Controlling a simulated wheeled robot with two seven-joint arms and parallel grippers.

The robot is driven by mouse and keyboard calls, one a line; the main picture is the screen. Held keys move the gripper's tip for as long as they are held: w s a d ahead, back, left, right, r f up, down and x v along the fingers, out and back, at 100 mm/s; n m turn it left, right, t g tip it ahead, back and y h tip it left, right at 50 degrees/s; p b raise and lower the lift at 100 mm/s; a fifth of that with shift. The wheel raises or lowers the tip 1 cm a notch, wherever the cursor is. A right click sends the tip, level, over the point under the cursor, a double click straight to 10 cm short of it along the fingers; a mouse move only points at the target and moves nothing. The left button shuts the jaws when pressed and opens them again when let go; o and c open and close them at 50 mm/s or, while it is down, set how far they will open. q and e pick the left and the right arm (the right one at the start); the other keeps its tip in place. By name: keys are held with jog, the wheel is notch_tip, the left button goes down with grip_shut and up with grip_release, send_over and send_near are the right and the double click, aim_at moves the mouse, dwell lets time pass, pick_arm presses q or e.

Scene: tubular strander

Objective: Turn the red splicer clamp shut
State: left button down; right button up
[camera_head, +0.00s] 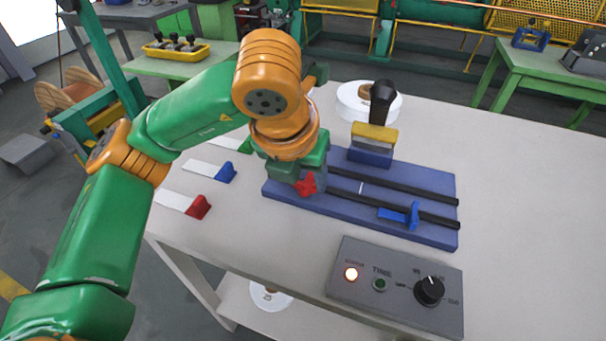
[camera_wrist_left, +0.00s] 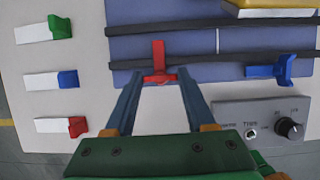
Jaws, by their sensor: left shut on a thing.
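The red splicer clamp (camera_head: 306,185) is at the left end of the blue splicer base (camera_head: 446,192), by the near black rail. In the left wrist view the red clamp (camera_wrist_left: 158,62) has its lever pointing up the picture, across the rail. My left gripper (camera_wrist_left: 158,78) has its two fingers closed in on the near part of this clamp. In the head view the wrist and gripper body hide much of the clamp. The blue clamp (camera_head: 412,214) sits at the right end of the same rail, its lever lying along the rail. My right gripper is not in view.
A grey control box (camera_head: 395,285) with a lit lamp and black knob stands in front of the base. A yellow-and-blue block with a black handle (camera_head: 374,140) stands behind. Tabs tipped green, blue and red (camera_head: 198,206) lie left. The table's right side is clear.

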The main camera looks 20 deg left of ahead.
pick_arm(q)
jog(key=shift+c, duration=1.2)
grip_release()
jog(key=shift+r, duration=0.1)
jog(key=p+v, duration=0.1)
jog(key=v, duration=0.6)
jog(key=shift+r, duration=0.1)
